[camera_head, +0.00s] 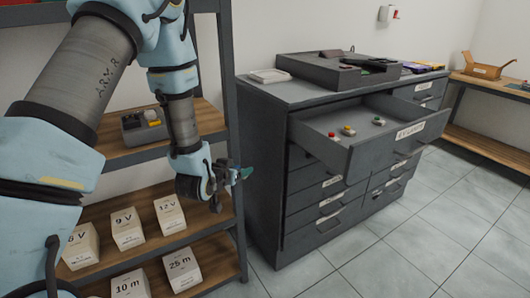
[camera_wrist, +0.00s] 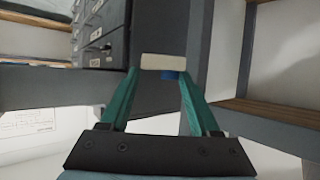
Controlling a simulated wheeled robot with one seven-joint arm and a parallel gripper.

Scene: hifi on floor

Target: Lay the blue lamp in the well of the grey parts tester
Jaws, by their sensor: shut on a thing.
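My gripper (camera_head: 240,174) has green fingers and hangs in front of the shelf rack's right post, left of the grey cabinet. A larger flat dark grey unit (camera_head: 335,72) lies on the cabinet top. I cannot tell for certain which is the parts tester, and no well shows clearly.
Several labelled white boxes (camera_head: 125,228) stand on the lower shelves. A pale flat item (camera_head: 269,76) lies on the cabinet's left end. The tiled floor (camera_head: 440,220) in front is clear.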

